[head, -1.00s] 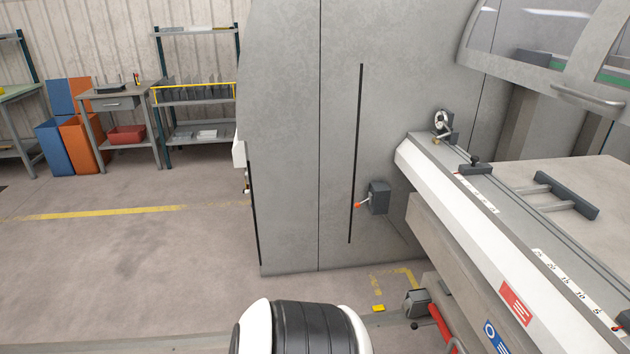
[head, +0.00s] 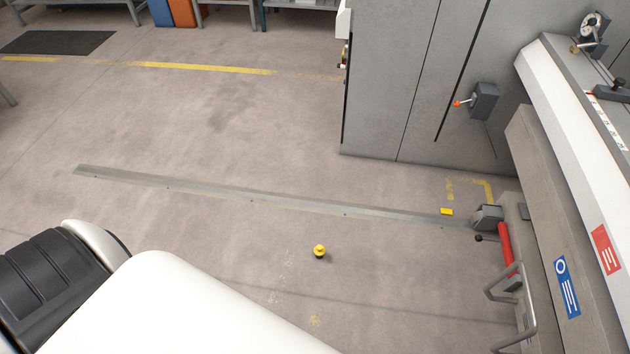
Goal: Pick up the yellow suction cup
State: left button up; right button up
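The yellow suction cup (head: 320,251) is a small yellow piece with a dark base. It stands on the concrete floor in the lower middle of the head view, apart from other things. My white and black arm links fill the lower left of the view, to the left of the cup. Neither gripper shows in the view.
A low metal strip (head: 270,200) runs across the floor behind the cup. The grey machine cabinet (head: 400,90) stands at the back right. The machine bed (head: 585,185) with a grey handle (head: 513,293) is at the right. The floor around the cup is clear.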

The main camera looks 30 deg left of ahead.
aim_at(319, 251)
jog(key=u, duration=0.9)
